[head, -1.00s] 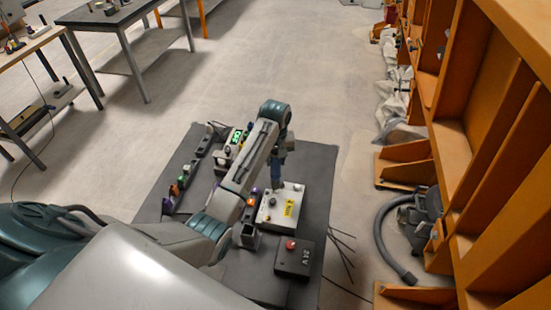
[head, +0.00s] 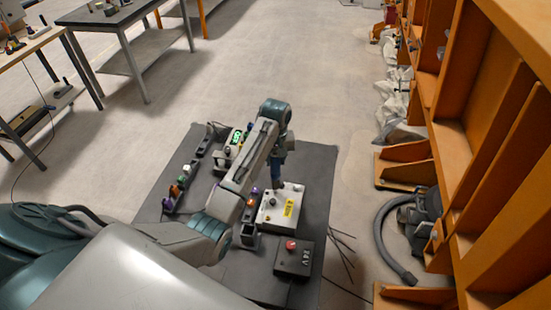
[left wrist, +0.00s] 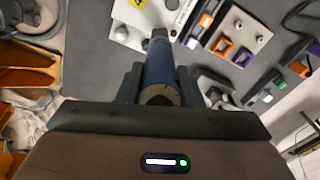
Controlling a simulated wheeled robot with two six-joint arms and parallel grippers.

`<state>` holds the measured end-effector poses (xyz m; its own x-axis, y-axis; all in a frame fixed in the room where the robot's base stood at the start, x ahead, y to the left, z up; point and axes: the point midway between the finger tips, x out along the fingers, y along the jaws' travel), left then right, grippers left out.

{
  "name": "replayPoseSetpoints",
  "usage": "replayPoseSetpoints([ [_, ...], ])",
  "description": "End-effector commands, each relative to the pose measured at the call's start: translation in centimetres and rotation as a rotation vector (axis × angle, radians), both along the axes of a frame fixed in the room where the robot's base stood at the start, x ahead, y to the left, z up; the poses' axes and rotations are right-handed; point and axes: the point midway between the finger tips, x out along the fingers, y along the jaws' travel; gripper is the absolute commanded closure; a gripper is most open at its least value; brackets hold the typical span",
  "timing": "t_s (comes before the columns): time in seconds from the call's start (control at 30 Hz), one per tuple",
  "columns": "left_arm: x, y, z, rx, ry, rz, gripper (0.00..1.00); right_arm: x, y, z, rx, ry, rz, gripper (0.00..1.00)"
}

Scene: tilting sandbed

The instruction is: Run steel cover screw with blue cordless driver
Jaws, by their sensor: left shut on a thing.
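The blue cordless driver (head: 275,172) stands roughly upright over the light steel cover (head: 296,190), which has a yellow label. My left gripper (head: 277,152) is shut on the driver. The left wrist view shows the blue driver body (left wrist: 158,67) between the two fingers of my left gripper (left wrist: 158,85). Beyond it lies the cover (left wrist: 178,18), with round dark screw heads (left wrist: 120,34) near its edge. The driver's far end is near the cover's edge in that view; I cannot tell whether it touches a screw. My right gripper is not in view.
A dark box with a red button (head: 291,245) sits in front of the cover on the dark tabletop (head: 318,160). A row of small coloured parts (head: 180,183) lies to the left. Orange shelving (head: 450,100) and a grey hose (head: 385,240) stand right of the table.

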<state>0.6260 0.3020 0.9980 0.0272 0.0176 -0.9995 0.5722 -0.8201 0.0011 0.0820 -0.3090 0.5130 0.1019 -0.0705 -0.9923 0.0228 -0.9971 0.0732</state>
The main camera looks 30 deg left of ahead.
Motion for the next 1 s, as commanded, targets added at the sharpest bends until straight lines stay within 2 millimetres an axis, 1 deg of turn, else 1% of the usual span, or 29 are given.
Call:
replayPoseSetpoints([
  [0.03,-0.22,-0.08,-0.38,-0.002,0.008,-0.001,0.93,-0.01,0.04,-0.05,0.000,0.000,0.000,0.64],
  [0.2,-0.24,-0.08,-0.41,-0.003,0.009,-0.001,0.93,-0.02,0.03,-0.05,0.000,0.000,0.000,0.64],
  [1.0,-0.24,-0.06,-0.09,-0.002,0.010,0.000,0.93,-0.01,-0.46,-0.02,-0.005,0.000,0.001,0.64],
])
